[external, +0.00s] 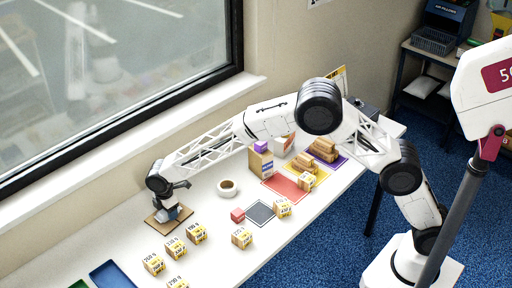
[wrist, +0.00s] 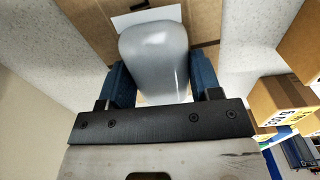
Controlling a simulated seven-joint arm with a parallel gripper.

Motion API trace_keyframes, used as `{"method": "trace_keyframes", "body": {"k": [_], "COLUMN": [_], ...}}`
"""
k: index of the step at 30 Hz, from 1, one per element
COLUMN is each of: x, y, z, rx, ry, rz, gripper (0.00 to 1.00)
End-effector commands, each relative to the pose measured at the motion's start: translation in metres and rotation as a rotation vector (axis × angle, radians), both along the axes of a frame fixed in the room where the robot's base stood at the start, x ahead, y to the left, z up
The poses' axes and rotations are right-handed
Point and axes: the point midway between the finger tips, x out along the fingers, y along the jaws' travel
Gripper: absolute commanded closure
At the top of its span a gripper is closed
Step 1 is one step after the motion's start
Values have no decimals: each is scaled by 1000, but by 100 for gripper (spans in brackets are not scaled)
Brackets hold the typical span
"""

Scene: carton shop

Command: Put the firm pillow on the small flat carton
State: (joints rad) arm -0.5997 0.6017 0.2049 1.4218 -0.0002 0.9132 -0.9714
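A smooth grey pillow (wrist: 153,60), the only one seen at my gripper, sits between the two blue fingers in the wrist view. My gripper (external: 174,208) is at the left of the table, low over the small flat carton (external: 153,219). Its fingers (wrist: 160,88) press against both sides of the pillow. The brown flat carton (wrist: 88,22) with a white patch shows behind the pillow in the wrist view. In the external view the pillow (external: 173,214) is partly hidden by the gripper. I cannot tell whether it rests on the carton.
Several small labelled boxes (external: 176,248) stand to the right and front of the carton. A tape roll (external: 228,188), a red block (external: 238,215) and a dark grey mat (external: 260,213) lie further right. A blue tray (external: 112,274) is at the front left. The window wall runs behind.

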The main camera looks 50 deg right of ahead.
Motion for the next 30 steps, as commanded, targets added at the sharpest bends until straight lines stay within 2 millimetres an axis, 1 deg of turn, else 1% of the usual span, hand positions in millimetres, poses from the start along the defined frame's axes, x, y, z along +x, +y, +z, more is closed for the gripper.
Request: {"method": "trace_keyframes", "body": {"k": [1,4,5,14,20,26,30], "x": [0,0,0,0,0,0,0], "y": [0,0,0,0,0,0,0], "z": [1,1,1,1,10,33,54], "rx": [0,0,0,0,1,1,1], "ry": [0,0,0,0,-1,-2,-2], "rz": [0,0,0,0,0,0,0], "gripper": [34,19,18,18,18,18,18]}}
